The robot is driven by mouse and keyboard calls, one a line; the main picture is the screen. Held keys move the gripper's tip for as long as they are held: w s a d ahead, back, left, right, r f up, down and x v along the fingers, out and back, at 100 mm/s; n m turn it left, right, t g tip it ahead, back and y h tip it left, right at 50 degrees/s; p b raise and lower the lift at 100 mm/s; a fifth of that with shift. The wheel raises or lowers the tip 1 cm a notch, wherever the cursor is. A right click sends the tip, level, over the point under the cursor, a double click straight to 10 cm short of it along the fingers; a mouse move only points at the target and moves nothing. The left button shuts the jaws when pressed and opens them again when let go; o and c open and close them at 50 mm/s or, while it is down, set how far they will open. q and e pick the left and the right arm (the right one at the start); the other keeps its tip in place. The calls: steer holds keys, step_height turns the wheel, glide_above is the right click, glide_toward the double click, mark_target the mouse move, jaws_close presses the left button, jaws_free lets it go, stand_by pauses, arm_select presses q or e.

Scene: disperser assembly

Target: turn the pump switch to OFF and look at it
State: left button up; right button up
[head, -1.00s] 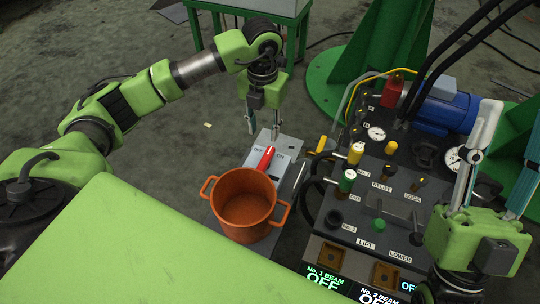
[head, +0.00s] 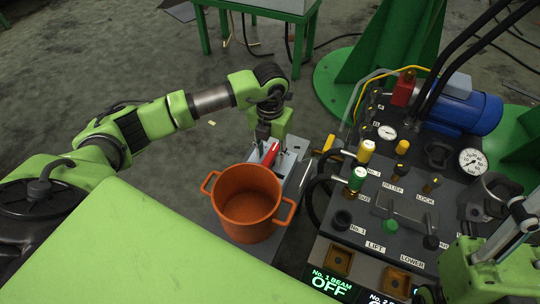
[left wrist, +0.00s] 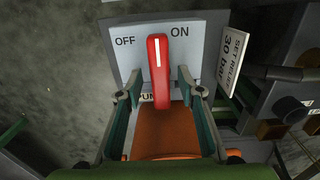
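The pump switch is a red lever (left wrist: 158,75) with a white stripe, on a grey panel (left wrist: 214,40) marked OFF on the left and ON on the right. In the left wrist view the lever points up between the two words. In the head view the lever (head: 270,153) is partly hidden by my left gripper (head: 268,148), which is over the panel. In the left wrist view my left gripper's (left wrist: 158,92) fingers are open on either side of the lever, with gaps visible. My right gripper (head: 512,232) is at the lower right, partly cut off; its opening is unclear.
An orange pot (head: 248,203) stands right in front of the switch panel. To the right is a dark console (head: 350,225) with valves, gauges and a blue motor (head: 466,108). A green table (head: 255,14) stands behind. The floor at left is clear.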

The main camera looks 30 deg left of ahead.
arm_select(q)
steer(key=shift+f, duration=0.15)
steer(key=shift+c, duration=0.4)
jaws_close()
